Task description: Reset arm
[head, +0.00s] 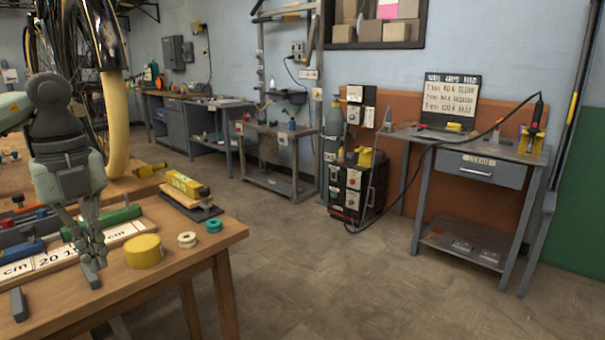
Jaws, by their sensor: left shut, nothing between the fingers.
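My left gripper (94,262) hangs fingers down over the front part of the wooden workbench at the left of the head view. Its fingers are shut with nothing between them. They are just left of a yellow round tin (144,250) and in front of a white ruler board (60,256). Whether the fingertips touch the bench or the small dark block (91,276) there cannot be told. My left arm comes in from the left edge. My right gripper is not in view.
The wooden bench (190,262) also holds a white ring (187,240), a teal ring (213,225) and a yellow-topped tool (187,185). A cream tube (115,125) and a wheel stand behind my arm. The floor (330,285) right of the bench is clear. A grey welding table (478,152) stands farther right.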

